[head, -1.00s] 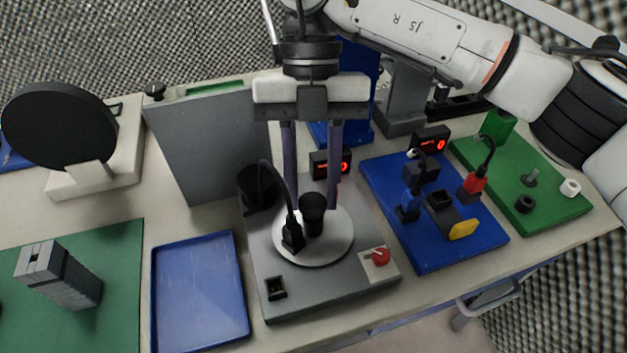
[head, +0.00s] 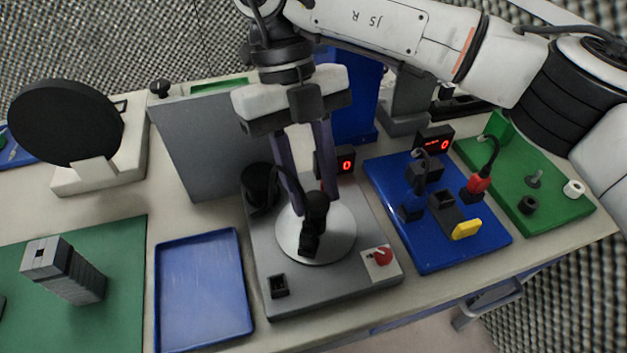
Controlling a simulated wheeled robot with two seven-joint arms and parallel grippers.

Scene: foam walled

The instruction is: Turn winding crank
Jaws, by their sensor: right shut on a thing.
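The winding unit is a grey box (head: 335,290) with a pale round disc (head: 343,238) on top. A black upright knob (head: 316,207), apparently the crank's handle, stands on the disc. A black plug-like piece (head: 308,243) sits just in front of it on the disc. My right gripper (head: 314,200) comes down from above, tilted, with its two dark fingers shut on the black knob. The fingers partly hide the knob and the cable behind it. My left gripper is out of view.
A red knob (head: 383,256) and a dark socket (head: 279,286) are on the box. A black cylinder (head: 258,186) stands at its back left. A blue tray (head: 202,300) lies to the left, a blue board (head: 430,255) with connectors to the right. A grey panel (head: 200,150) stands behind.

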